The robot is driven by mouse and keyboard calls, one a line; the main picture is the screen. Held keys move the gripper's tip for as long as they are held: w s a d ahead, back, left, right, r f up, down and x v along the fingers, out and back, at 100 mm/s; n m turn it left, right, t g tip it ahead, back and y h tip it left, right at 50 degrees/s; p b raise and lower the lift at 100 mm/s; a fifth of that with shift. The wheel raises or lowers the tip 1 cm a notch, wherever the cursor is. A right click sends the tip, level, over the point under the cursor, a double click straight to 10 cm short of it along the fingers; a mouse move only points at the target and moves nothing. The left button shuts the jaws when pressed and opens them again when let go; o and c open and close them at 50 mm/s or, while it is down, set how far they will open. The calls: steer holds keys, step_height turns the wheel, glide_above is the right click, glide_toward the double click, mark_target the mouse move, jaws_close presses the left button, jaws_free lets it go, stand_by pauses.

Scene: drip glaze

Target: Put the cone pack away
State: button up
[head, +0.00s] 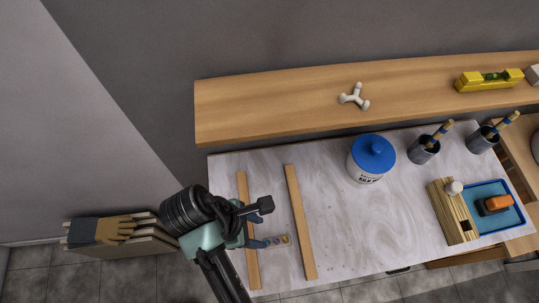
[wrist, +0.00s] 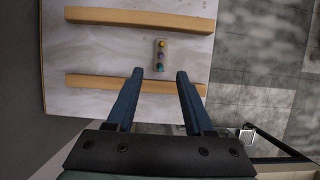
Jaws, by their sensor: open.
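The cone pack (head: 278,240) is a small pale strip with several coloured cones in a row. It lies flat on the marbled tabletop between two wooden strips, the left one (head: 242,190) and the right one (head: 298,210). My gripper (head: 263,243) is just left of the pack in the head view, over the left strip, partly hidden by my wrist. In the wrist view my gripper (wrist: 160,72) has its two blue fingers apart with nothing between them. The pack (wrist: 161,55) shows just beyond the fingertips, lined up with the gap.
A white jar with a blue lid (head: 373,158), two brush cups (head: 424,149) (head: 483,139), a wooden block (head: 453,211) and a blue tray (head: 513,217) stand to the right. A shelf (head: 270,100) runs behind, holding a white three-armed piece (head: 354,97) and a yellow level (head: 489,81). The table's middle is clear.

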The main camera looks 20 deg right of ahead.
mark_target(275, 239)
steer(key=x, duration=0.4)
steer(key=b+x, duration=0.1)
steer(key=x, duration=0.1)
steer(key=shift+s+d+f, duration=0.15)
steer(key=shift+s+f, duration=0.1)
steer(key=shift+s, duration=0.05)
steer(key=shift+a+x, duration=0.2)
steer(key=shift+x, duration=2.85)
steer(key=shift+w+f, duration=0.1)
steer(key=shift+w, duration=0.05)
steer(key=shift+c, duration=0.3)
jaws_close()
